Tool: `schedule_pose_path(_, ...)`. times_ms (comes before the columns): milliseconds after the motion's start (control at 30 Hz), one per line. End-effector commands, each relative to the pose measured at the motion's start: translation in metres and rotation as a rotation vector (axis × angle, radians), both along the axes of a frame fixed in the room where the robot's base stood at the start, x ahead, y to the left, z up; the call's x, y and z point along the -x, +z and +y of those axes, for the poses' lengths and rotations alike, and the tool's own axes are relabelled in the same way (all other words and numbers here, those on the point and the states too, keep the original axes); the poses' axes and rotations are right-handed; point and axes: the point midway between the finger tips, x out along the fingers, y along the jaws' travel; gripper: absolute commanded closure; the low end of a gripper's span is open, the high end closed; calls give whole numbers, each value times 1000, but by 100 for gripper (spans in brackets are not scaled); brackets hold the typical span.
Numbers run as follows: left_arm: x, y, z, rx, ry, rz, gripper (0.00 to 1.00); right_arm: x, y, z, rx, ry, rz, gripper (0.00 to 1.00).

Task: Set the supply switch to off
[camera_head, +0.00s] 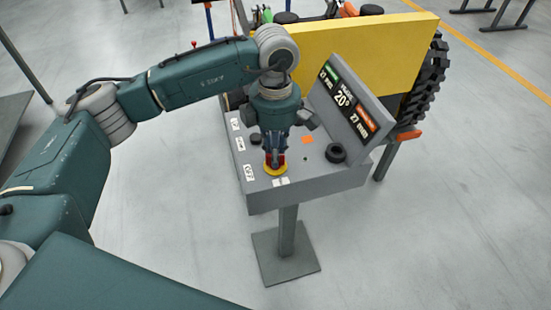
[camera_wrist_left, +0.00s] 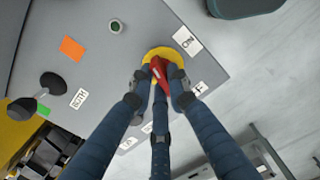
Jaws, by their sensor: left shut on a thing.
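The supply switch shows as a red handle (camera_wrist_left: 159,68) on a round yellow plate (camera_wrist_left: 160,51) near the console's edge. In the head view the yellow plate (camera_head: 275,170) is at the near left of the sloping console top. My left gripper (camera_head: 274,160) points down at the switch. In the left wrist view its fingers (camera_wrist_left: 160,80) are shut on the red handle, hiding part of it. An "ON" label (camera_wrist_left: 187,40) lies beside the plate. Another label (camera_wrist_left: 199,88), partly covered by a finger, ends in "F". I cannot tell exactly which label the handle points to. My right gripper is not in view.
The grey console (camera_head: 300,197) stands on a post. It carries a display (camera_head: 345,98), a black knob (camera_head: 335,152), an orange patch (camera_head: 306,140) and several white labels. The floor in front is clear.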

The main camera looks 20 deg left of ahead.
Motion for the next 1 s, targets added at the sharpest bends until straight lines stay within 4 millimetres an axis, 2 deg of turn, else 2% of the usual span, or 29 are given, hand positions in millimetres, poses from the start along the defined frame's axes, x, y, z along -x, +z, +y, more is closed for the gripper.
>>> schedule_pose_path(100,-2,-1,1,1,87,-7,100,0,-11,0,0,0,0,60)
schedule_pose_path(400,-2,2,1,2,230,-7,100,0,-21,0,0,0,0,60)
schedule_pose_path(1000,-2,3,1,2,276,-8,100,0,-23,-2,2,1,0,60)
